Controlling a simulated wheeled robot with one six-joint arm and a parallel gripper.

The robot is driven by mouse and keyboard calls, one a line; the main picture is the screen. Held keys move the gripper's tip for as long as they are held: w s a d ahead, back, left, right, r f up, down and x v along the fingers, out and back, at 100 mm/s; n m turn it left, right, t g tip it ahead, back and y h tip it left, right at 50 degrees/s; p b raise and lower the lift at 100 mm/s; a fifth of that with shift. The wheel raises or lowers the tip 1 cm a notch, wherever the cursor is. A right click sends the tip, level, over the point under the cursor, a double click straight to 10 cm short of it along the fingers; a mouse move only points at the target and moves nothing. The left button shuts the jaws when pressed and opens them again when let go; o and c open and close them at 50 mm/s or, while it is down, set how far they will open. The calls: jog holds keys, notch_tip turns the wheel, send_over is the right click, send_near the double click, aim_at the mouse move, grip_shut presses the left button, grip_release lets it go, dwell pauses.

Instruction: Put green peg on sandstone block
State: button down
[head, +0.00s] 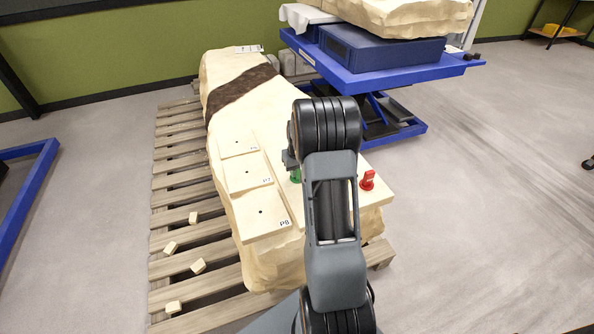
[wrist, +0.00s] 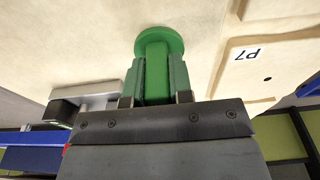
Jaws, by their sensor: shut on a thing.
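The sandstone block (head: 262,112) is a large pale slab with a dark brown band, lying on a wooden pallet. The green peg (wrist: 155,50) is between the two fingers of my gripper (wrist: 158,75), which is shut on it. Its round flange points away from me, over or against the pale stone surface; I cannot tell whether it touches. In the head view a bit of the green peg (head: 296,177) shows left of my arm, which hides most of the gripper. A red peg (head: 368,180) stands on the block's right part.
Raised pads with small holes line the block's left: P6 (head: 239,145), P7 (head: 247,177) and P8 (head: 262,217). Stone chips (head: 198,265) lie on the pallet (head: 170,225). A blue lift table (head: 375,78) stands behind.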

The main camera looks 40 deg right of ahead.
jog(key=shift+f, duration=0.1)
jog(key=shift+f, duration=0.1)
jog(key=c, duration=1)
grip_release()
